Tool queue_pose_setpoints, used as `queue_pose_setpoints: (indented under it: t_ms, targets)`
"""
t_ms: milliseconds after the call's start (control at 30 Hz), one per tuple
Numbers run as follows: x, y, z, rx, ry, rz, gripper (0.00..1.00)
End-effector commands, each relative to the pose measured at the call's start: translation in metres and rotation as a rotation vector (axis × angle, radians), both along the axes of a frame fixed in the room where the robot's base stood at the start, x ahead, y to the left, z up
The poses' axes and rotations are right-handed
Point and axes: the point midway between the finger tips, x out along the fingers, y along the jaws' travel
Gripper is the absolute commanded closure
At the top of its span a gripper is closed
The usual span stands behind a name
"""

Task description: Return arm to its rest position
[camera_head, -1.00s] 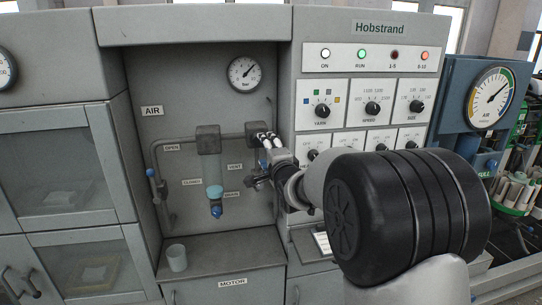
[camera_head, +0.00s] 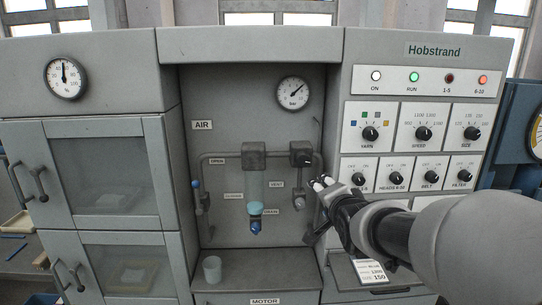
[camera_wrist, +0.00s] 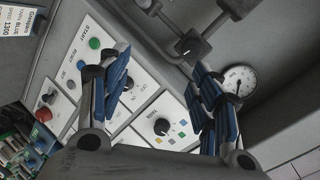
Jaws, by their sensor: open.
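My gripper (camera_head: 325,186) is open and empty in front of the air recess of the grey Hobstrand machine (camera_head: 434,50). It is at the right side of the recess, near the lower left of the knob panel. My arm reaches in from the right in the head view. In the wrist view the two blue-padded fingers of my gripper (camera_wrist: 165,90) stand apart with nothing between them. Past them are the knob panel with the YARN knob (camera_wrist: 161,127), a green button (camera_wrist: 94,43), a red knob (camera_wrist: 43,114) and a round gauge (camera_wrist: 240,80).
A grey cup (camera_head: 212,269) stands on the ledge below the recess. Pipes and a filter bowl (camera_head: 255,209) are on the back wall. A card (camera_head: 371,271) sits below the knobs. Glass-doored cabinets (camera_head: 88,178) are at left, a blue gauge unit (camera_head: 515,135) at right.

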Motion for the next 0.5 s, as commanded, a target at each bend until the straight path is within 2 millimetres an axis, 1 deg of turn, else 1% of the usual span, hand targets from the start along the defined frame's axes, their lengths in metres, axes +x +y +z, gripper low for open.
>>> queue_pose_setpoints:
  t_ms: [33,67,100,167,200,267,300,367,400,500]
  targets:
    - [-0.033,0.0,0.0,-0.098,0.069,0.029,0.42]
    - [-0.053,0.0,-0.004,-0.159,0.118,0.052,0.42]
    - [-0.079,0.0,-0.011,-0.237,0.184,0.088,0.42]
    - [-0.12,0.001,-0.022,-0.349,0.283,0.158,0.42]
    - [-0.149,0.002,-0.031,-0.417,0.347,0.212,0.42]
    - [-0.192,0.004,-0.045,-0.515,0.438,0.305,0.42]
    - [-0.22,0.006,-0.054,-0.569,0.493,0.369,0.42]
    - [-0.257,0.009,-0.066,-0.64,0.559,0.465,0.42]
    - [-0.279,0.011,-0.074,-0.679,0.599,0.525,0.42]
    - [-0.322,0.014,-0.089,-0.749,0.669,0.657,0.42]
